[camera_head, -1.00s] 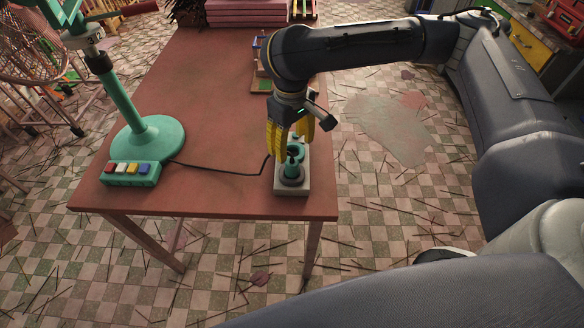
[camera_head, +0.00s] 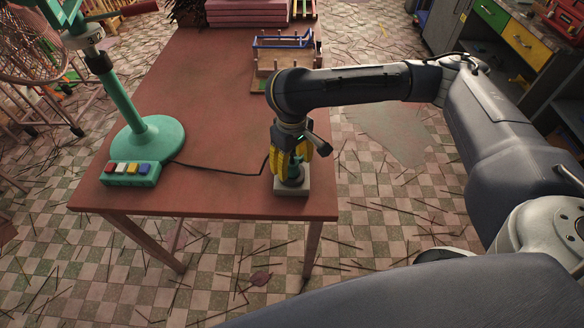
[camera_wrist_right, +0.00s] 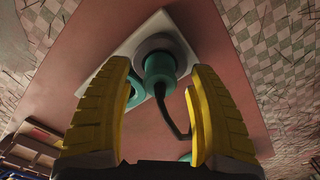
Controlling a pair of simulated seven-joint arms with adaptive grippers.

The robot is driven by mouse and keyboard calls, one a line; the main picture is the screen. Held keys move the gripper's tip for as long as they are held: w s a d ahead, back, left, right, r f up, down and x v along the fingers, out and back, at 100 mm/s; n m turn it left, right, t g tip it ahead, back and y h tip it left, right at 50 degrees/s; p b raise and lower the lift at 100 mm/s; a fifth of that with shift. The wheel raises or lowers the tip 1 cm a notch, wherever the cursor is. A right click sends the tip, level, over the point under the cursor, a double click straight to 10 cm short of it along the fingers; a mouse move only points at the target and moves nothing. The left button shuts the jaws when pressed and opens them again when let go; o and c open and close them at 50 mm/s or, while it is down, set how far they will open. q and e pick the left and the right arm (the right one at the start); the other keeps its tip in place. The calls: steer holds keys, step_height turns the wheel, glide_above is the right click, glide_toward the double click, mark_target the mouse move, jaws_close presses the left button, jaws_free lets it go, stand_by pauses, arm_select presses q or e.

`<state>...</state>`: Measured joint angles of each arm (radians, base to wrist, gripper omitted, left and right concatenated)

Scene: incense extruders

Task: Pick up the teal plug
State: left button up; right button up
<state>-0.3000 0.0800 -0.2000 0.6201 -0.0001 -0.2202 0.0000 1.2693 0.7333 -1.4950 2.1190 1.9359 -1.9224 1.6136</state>
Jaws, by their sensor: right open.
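The teal plug (camera_head: 295,169) stands upright in a dark round socket on a pale block (camera_head: 291,191) near the table's front right corner. In the right wrist view the plug (camera_wrist_right: 160,70) shows between the fingertips, with the grey socket ring around its far side. My right gripper (camera_head: 291,172) has yellow fingers and is open, pointing down over the block with a finger to each side of the plug. In the wrist view its fingers (camera_wrist_right: 158,76) stand apart, with a gap visible beside the plug. Another teal part (camera_wrist_right: 185,157) shows low between the fingers. My left gripper is out of view.
A black cord (camera_head: 225,171) runs across the table (camera_head: 215,100) from a teal button box (camera_head: 130,173) to the block. A teal round-based stand (camera_head: 148,138) is at the left. A wooden rack (camera_head: 286,50) and pink slabs (camera_head: 247,12) are at the back. The table's middle is clear.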

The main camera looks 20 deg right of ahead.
steer(key=shift+f, duration=1.15)
steer(key=shift+c, duration=0.5)
jaws_close()
